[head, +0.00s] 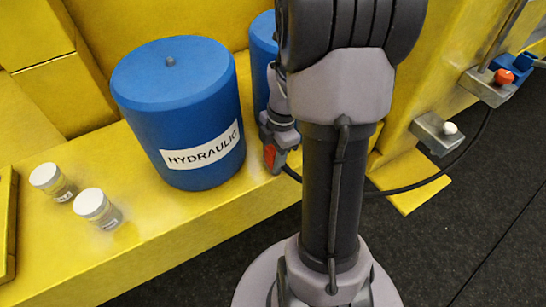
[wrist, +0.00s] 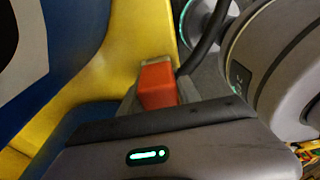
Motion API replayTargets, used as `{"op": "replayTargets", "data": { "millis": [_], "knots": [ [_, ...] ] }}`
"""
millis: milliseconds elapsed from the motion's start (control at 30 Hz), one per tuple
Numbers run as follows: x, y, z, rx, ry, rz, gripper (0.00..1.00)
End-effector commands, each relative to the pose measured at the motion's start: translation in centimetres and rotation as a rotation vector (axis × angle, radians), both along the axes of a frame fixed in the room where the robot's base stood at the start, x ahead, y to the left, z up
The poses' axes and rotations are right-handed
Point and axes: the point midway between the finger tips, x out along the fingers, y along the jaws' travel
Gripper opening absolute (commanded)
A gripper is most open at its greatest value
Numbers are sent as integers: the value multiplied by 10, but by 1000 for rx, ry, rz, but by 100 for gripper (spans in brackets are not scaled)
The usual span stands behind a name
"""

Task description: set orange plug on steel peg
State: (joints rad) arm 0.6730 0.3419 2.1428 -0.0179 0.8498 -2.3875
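My gripper (wrist: 157,88) is shut on the orange plug (wrist: 158,86), which shows as an orange block between the grey fingers in the wrist view. In the head view the plug (head: 269,157) is a small orange patch at my gripper, just right of the labelled blue drum and partly hidden by the arm. A short grey stub (head: 170,61) stands on top of that drum. It may be the steel peg, but I cannot tell for certain. The plug is apart from this stub, to its right and lower in the picture.
The blue HYDRAULIC drum (head: 180,115) stands on a yellow ledge (head: 150,245). Two small lidded jars (head: 97,209) stand left of it. A second blue drum (head: 262,50) is partly hidden behind my arm. Grey blocks with white (head: 450,128) and red (head: 503,77) knobs are at right.

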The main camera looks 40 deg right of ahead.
Motion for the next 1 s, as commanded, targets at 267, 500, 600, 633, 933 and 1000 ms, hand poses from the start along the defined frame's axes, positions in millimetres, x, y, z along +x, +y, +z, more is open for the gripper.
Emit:
{"op": "replayTargets", "data": {
  "millis": [267, 500, 600, 633, 933, 1000],
  "knots": [
    [0, 0, -1, 1, 1, 0, 64],
    [0, -2, 15, -1, -1, 1, 64],
    [-1, -6, 45, -2, -3, 0, 64],
    [-1, -8, 57, -3, -2, -1, 64],
    [-5, -21, 148, -1, -2, -1, 64],
    [-6, -23, 160, 0, -1, -2, 64]
  ]
}}
